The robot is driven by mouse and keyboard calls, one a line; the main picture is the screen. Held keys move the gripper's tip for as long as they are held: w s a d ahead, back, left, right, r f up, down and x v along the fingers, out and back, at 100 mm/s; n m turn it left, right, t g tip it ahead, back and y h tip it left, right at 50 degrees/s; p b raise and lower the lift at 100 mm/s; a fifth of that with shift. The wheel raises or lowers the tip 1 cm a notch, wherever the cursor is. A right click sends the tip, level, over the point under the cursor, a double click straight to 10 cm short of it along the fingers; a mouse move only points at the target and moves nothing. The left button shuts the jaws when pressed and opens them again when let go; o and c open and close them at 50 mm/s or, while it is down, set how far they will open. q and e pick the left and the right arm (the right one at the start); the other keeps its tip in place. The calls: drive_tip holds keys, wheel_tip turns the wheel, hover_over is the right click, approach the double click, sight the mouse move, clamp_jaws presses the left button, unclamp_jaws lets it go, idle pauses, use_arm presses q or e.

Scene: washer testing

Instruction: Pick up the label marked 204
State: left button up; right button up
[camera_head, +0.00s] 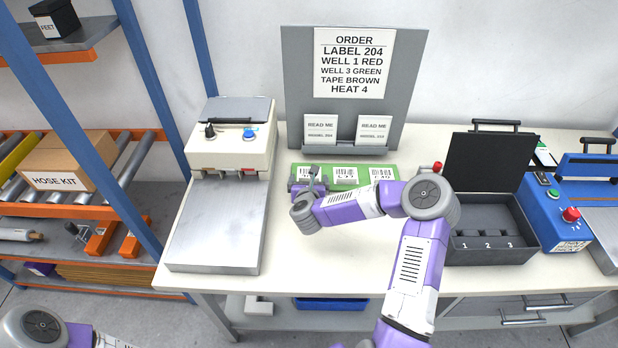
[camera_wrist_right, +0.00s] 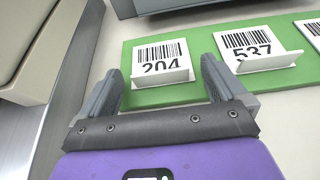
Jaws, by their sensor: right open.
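The label marked 204 (camera_wrist_right: 160,52) is a white card with a barcode and a folded-out front lip that hides the bottom of its number. It stands at the left end of a green board (camera_wrist_right: 160,95) in the right wrist view. In the head view that end of the green board (camera_head: 361,168) is partly hidden by my right gripper (camera_head: 311,182). My right gripper (camera_wrist_right: 160,80) is open and empty, its fingers on either side of the label's near side, with no clear contact. My left gripper is outside the view; only part of my left arm shows.
A label marked 537 (camera_wrist_right: 255,45) stands close to the right finger, with another label (camera_head: 381,174) beyond it. Behind is a grey stand with an order sheet (camera_head: 354,62). A sealing machine (camera_head: 222,225) is on the left, an open black case (camera_head: 490,250) on the right.

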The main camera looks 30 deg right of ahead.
drive_tip(key=shift+c, duration=0.5)
drive_tip(key=c, duration=1)
drive_tip(key=shift+r, duration=0.15)
